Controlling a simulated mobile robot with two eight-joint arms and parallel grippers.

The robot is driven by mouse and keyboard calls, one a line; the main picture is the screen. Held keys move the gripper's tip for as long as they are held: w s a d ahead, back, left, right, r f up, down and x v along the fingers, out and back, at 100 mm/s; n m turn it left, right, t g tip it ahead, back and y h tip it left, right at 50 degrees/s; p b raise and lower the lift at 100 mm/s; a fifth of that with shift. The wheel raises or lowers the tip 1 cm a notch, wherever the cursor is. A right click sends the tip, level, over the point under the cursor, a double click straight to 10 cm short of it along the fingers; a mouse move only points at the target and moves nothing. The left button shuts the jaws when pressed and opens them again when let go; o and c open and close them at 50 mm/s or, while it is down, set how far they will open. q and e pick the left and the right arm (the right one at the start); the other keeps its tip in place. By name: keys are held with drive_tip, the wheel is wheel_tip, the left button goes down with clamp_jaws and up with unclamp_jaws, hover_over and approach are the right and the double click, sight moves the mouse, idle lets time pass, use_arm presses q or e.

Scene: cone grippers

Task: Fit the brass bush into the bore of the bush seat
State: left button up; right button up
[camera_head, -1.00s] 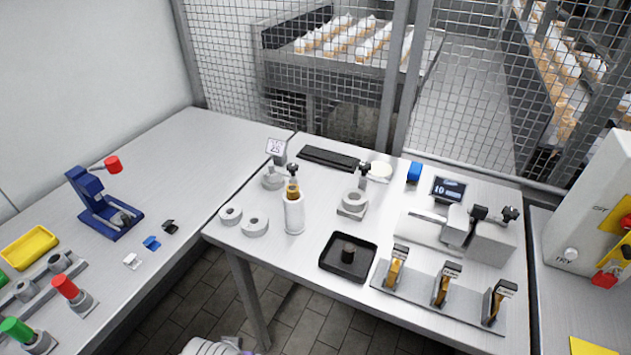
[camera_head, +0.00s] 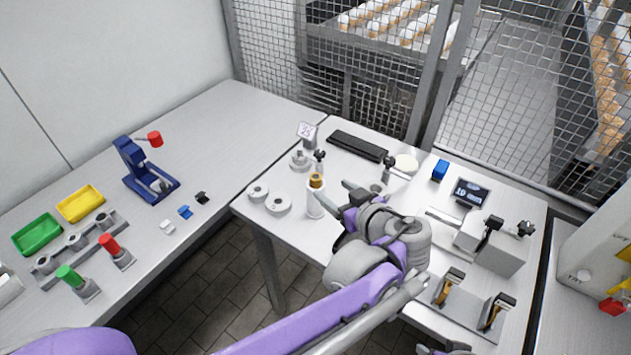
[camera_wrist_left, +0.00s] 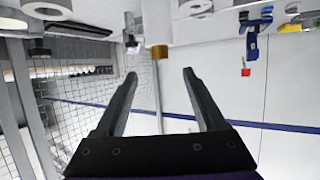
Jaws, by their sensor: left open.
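The brass bush (camera_head: 316,180) sits on top of a white upright post (camera_head: 316,203) on the right-hand table. In the left wrist view, which looks upside down, the bush (camera_wrist_left: 159,52) appears beyond the fingertips, in line with the gap between them. My left gripper (camera_head: 336,195) is open and empty, its fingers reaching toward the post. I cannot tell whether a finger touches the post. The grey bush seat (camera_head: 379,187) stands behind the gripper, which hides most of it; its bore is hard to make out.
Two grey rings (camera_head: 278,205) lie left of the post. A grey flanged part (camera_head: 300,161) and a black keyboard (camera_head: 358,146) are behind it. A scale display (camera_head: 472,192) and a grey fixture (camera_head: 497,250) stand to the right. My left arm covers the table's front middle.

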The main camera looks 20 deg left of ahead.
sight(317, 179)
use_arm(q)
drive_tip(key=x, duration=0.8)
drive_tip(key=shift+c, duration=0.2)
clamp_jaws()
